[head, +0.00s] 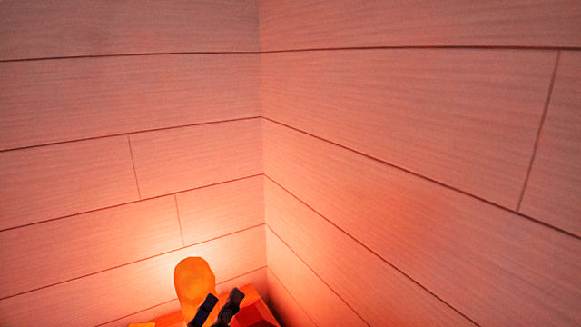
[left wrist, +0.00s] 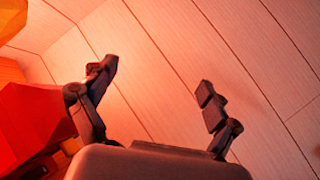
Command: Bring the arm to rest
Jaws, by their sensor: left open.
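My left gripper (head: 217,307) shows at the bottom edge of the head view, its two dark fingers apart. In the left wrist view the same gripper (left wrist: 160,85) is open, with only the plank wall behind the gap between its fingers. Nothing is held in it. My right gripper is in neither view.
A glowing orange lamp (head: 194,278) stands in the corner, just left of my left gripper in the head view. A red object (head: 254,312) is close by the fingers; a red block-like shape (left wrist: 30,125) shows at left in the wrist view. Plank walls (head: 400,120) meet behind.

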